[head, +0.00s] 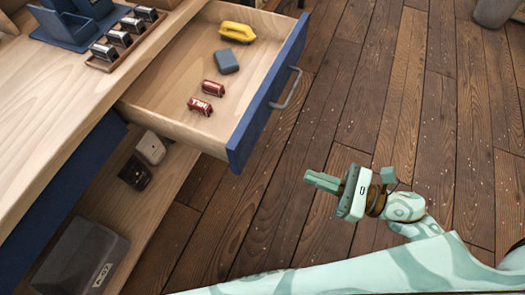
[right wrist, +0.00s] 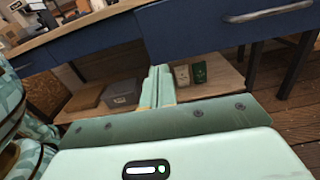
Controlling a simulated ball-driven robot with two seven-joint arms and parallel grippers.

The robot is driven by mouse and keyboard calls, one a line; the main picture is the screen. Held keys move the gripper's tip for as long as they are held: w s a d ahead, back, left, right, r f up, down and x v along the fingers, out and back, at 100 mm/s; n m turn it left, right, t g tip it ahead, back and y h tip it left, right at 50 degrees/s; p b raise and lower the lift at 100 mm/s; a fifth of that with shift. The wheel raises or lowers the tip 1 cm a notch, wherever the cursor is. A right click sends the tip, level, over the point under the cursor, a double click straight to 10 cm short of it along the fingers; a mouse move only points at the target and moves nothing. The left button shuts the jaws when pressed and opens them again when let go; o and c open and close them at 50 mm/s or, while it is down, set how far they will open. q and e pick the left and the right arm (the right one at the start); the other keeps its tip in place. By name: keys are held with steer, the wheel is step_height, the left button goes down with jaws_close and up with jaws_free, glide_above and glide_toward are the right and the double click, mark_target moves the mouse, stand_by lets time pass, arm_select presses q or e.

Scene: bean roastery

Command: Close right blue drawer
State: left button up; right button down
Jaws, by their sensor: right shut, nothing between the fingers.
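The right blue drawer (head: 262,108) is pulled out from the wooden counter in the head view, with a blue front and a grey bar handle (head: 286,88). Inside lie a yellow object (head: 237,32), a grey-blue block (head: 226,62) and two small red items (head: 207,96). My right gripper (head: 322,181) is shut and empty, in front of the drawer and apart from it. In the right wrist view the shut fingers (right wrist: 157,88) point toward the counter; the drawer front (right wrist: 215,30) and its handle (right wrist: 268,13) show above and to the right. My left gripper is not in view.
The counter top (head: 60,100) holds a blue stand (head: 75,22) and a wooden rack (head: 128,42) of small metal-topped items. A lower shelf (head: 150,200) carries a dark grey box (head: 80,258) and small packages. The plank floor (head: 400,100) right of the drawer is clear.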

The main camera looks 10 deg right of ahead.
glide_toward(245, 152)
steer(key=x, duration=0.6)
steer(key=shift+w+a+r+b, duration=0.1)
steer(key=shift+w+a+b, duration=0.1)
steer(key=shift+a+b, duration=0.15)
steer(key=shift+w+a, duration=0.1)
